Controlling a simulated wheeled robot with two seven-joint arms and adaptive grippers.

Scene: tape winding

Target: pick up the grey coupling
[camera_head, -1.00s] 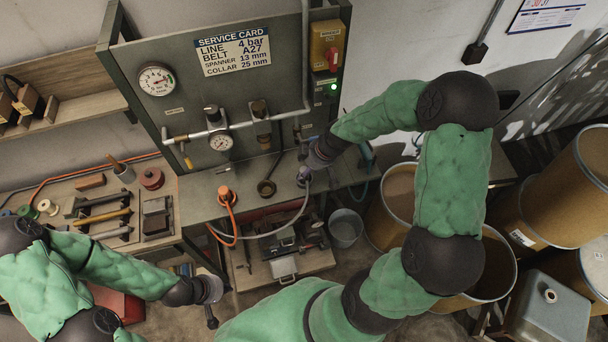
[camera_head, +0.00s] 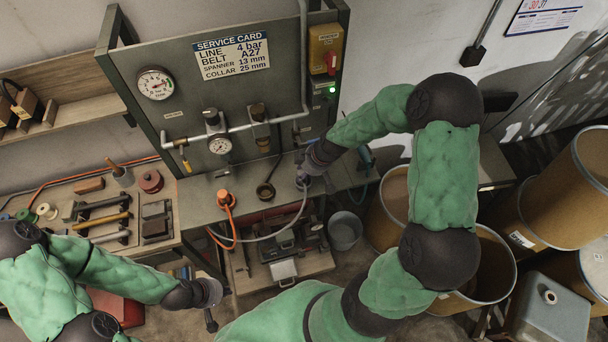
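The grey coupling (camera_head: 302,184) stands on the front of the green bench, at the end of a grey hose (camera_head: 292,222) that curves down and left. My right gripper (camera_head: 305,174) is right above it, pointing down and left, and hides its top. The gap between its fingers is too small and covered to read, so I cannot tell whether it touches or grips the coupling. My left gripper (camera_head: 211,318) hangs at the lower left, away from the bench top. Its fingers look narrow from here, and I cannot tell whether they are open.
An orange coupling (camera_head: 226,198) with an orange hose stands left on the same bench (camera_head: 200,212). A dark cup-like part (camera_head: 266,190) lies between the couplings. A panel with gauges and pipes rises behind. A metal bucket (camera_head: 345,230) and large drums (camera_head: 480,262) stand to the right.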

